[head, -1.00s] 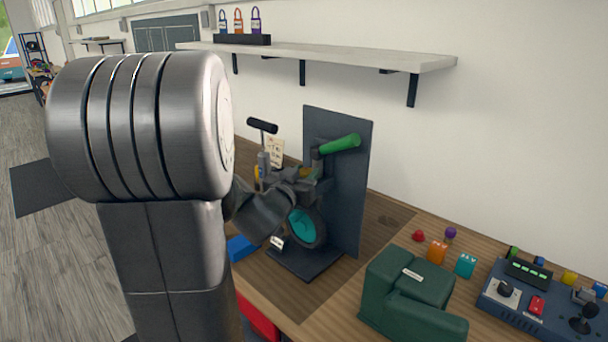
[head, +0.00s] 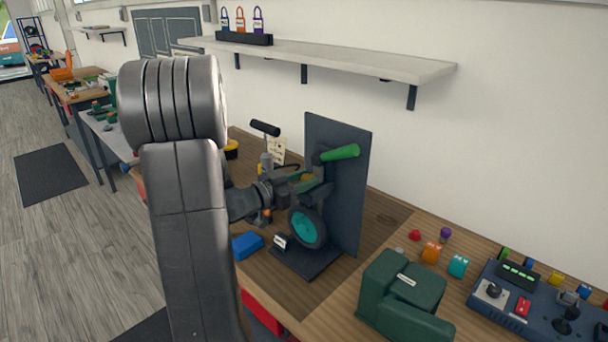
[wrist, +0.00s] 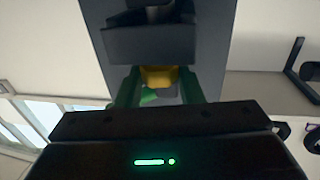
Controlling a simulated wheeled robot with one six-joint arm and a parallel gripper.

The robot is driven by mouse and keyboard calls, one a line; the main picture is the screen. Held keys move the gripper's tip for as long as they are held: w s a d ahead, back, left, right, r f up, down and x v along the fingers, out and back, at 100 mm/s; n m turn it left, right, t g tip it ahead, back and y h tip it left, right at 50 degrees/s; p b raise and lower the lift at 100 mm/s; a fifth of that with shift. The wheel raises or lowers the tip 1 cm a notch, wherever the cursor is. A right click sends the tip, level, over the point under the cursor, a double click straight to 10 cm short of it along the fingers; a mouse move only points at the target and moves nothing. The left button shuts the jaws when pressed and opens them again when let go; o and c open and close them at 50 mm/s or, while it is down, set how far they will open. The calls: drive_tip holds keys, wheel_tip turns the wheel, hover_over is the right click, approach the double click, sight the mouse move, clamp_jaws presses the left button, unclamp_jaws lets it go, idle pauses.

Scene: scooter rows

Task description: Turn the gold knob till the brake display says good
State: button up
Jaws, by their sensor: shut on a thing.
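The gold knob (wrist: 160,76) sits between the green fingertips of my gripper (wrist: 161,92) in the wrist view, and the jaws are shut on it. In the head view only a bit of the gold knob (head: 307,177) shows at my gripper (head: 303,183). The knob is by the scooter handlebar stand (head: 338,190), which has a dark upright panel, a green grip (head: 340,153) and a wheel with a teal hub (head: 306,228). A small white label (head: 280,241) stands at its base. I cannot read any brake wording on it.
A dark green block-shaped holder (head: 400,290) stands right of the stand. A blue control box (head: 545,300) with a green-lit screen is at the far right. A blue block (head: 247,245) lies left of the stand. A shelf (head: 340,62) hangs above.

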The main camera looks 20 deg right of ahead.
drive_tip(key=shift+g, duration=0.3)
drive_tip(key=o, duration=1)
drive_tip(key=s+a+b, duration=0.2)
drive_tip(key=a, duration=1.1)
drive_tip(key=shift+s+a, duration=0.15)
drive_tip(key=shift+a, duration=0.15)
drive_tip(key=d, duration=0.4)
drive_tip(key=w+d+p, duration=0.1)
drive_tip(key=d, duration=0.4)
drive_tip(key=w+d+p, duration=0.1)
drive_tip(key=d, duration=0.3)
drive_tip(key=shift+w+d, duration=0.2)
drive_tip(key=shift+d, duration=0.2)
drive_tip(key=shift+a, duration=0.2)
